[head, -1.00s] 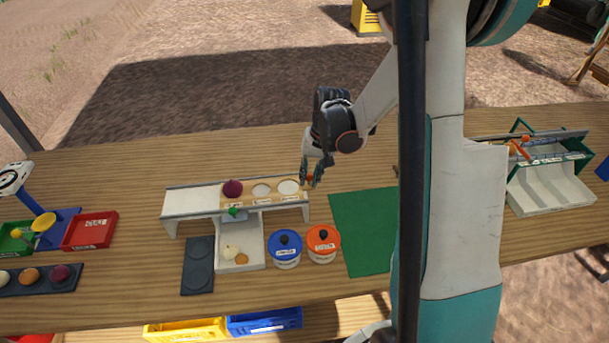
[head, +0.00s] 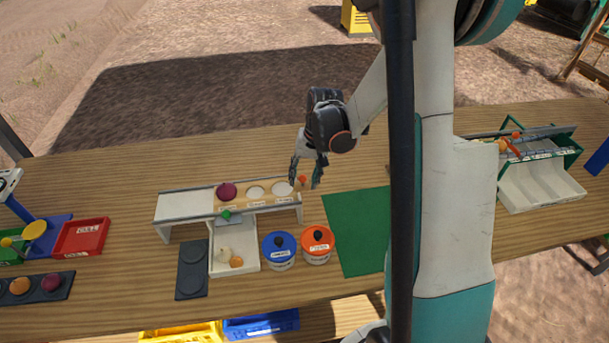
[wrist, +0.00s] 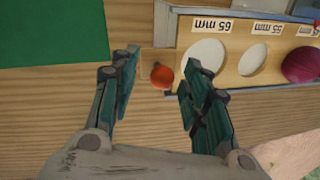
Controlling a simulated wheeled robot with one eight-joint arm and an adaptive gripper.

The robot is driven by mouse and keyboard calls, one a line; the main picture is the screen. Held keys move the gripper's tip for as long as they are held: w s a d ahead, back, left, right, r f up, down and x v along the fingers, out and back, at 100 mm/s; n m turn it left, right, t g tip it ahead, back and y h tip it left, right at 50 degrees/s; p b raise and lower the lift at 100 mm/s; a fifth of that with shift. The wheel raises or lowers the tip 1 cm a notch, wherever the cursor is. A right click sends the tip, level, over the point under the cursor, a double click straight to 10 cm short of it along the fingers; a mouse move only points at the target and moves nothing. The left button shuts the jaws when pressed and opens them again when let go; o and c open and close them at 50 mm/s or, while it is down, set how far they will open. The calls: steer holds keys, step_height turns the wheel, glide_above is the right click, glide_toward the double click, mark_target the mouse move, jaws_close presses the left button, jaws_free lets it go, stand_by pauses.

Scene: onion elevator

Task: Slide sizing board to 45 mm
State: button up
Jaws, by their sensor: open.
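The sizing board (head: 270,196) is a light wooden strip with round holes, lying on a raised white stand (head: 185,205). In the wrist view, the board (wrist: 228,75) shows labels 65 mm and 55 mm beside two open holes. A purple onion (head: 227,191) sits at the board's far hole; it also shows in the wrist view (wrist: 302,64). A red-orange knob (wrist: 162,77) is at the board's near end. My gripper (wrist: 160,72) is open, with one finger on each side of the knob and visible gaps. In the head view my gripper (head: 304,180) is at the board's right end.
A green knob (head: 226,214) is on the stand's front, above a white tray (head: 249,266) with small onions. Blue (head: 279,252) and orange (head: 317,245) lidded pots stand in front. A green mat (head: 352,232) lies to the right.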

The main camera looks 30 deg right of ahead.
steer(key=shift+r, duration=0.15)
steer(key=shift+r+p, duration=1.8)
steer(key=shift+r, duration=1.1)
steer(key=shift+a, duration=0.1)
steer(key=shift+s+a+r, duration=0.15)
steer(key=shift+a+r, duration=0.05)
steer(key=shift+r, duration=0.15)
steer(key=s+a+r+n+t+b, duration=0.1)
steer(key=s+a+r+n+t, duration=0.1)
steer(key=s, duration=0.4)
steer(key=s+a+r+n+t+h+b, duration=0.1)
steer(key=s+a+r+n+t+b, duration=0.1)
steer(key=s+a+r, duration=0.3)
steer(key=s+a+r+n+t+h+b, duration=0.1)
steer(key=s+a+r, duration=0.3)
steer(key=s, duration=0.4)
steer(key=shift+r+n+t+b, duration=0.45)
steer(key=shift+t+b, duration=0.15)
steer(key=shift+b, duration=0.15)
